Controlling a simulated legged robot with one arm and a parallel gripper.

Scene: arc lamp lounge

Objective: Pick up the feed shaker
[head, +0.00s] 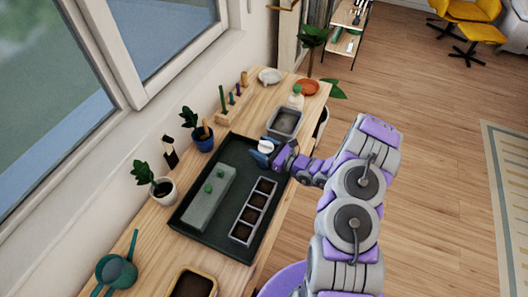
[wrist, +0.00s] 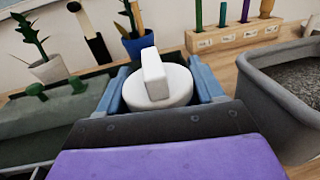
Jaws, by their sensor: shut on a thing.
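The feed shaker is a round white piece with a raised flat bar on its top; it shows large in the wrist view (wrist: 158,87) and small in the head view (head: 266,147). My gripper (head: 264,152) is shut on it, with one blue finger on each side in the wrist view. The shaker's lower part is hidden behind the gripper. It is over the far right end of the dark tray (head: 228,248); I cannot tell whether it touches the tray.
A grey bin (head: 285,122) of grainy material stands just right of the gripper. The dark tray holds a grey-green block (head: 209,200) and a row of soil cells (head: 253,211). Potted plants (head: 163,188) stand by the window, near a wooden rack (wrist: 235,36).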

